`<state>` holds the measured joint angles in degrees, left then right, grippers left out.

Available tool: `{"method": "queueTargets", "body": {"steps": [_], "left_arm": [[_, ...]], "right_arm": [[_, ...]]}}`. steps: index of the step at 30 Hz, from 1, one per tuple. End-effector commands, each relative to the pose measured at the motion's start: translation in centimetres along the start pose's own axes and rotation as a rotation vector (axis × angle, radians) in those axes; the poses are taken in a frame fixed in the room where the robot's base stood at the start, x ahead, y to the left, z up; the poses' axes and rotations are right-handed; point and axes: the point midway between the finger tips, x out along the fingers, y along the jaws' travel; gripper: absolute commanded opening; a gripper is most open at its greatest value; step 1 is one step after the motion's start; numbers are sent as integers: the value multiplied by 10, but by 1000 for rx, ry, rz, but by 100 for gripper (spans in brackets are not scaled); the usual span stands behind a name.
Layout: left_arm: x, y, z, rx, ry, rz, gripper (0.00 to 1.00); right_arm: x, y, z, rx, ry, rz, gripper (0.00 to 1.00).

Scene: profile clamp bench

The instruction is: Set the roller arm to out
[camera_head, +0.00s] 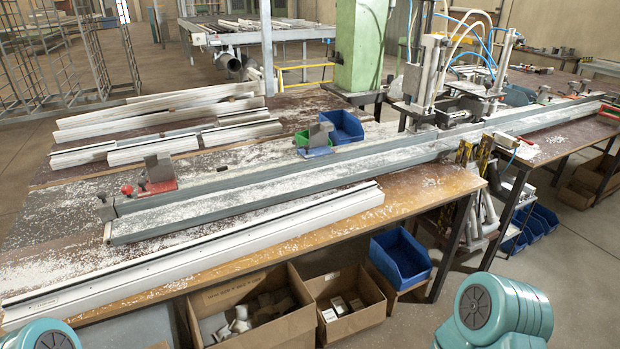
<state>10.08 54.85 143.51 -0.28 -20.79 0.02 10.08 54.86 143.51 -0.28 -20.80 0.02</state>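The profile clamp bench (420,190) runs from the lower left to the right, with a long grey rail (240,190) along it. A clamp unit (428,85) with upright cylinders and blue and white hoses stands on the rail's right half. A red clamp block with a metal plate (158,175) sits near the rail's left end. I cannot make out for certain which part is the roller arm, nor its position. Neither of my grippers is in view; only teal parts of my arms show at the bottom left and bottom right.
A long white profile (200,252) lies along the bench's front edge. More white profiles (160,112) lie behind the rail. Cardboard boxes (290,325) and a blue bin (400,260) stand below the front edge. A green column (360,45) rises behind. Bare floor shows at the lower right.

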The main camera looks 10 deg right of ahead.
Motion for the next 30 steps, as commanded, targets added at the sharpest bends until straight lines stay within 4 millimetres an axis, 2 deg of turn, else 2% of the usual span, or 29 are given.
{"method": "queueTargets", "body": {"steps": [11,12,18,19,20,30], "left_arm": [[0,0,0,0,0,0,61],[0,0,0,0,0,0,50],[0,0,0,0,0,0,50],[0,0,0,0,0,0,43],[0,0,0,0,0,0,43],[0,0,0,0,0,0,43]], "right_arm": [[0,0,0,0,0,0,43],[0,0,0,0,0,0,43],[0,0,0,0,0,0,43],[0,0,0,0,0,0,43],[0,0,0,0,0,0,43],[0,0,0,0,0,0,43]]}}
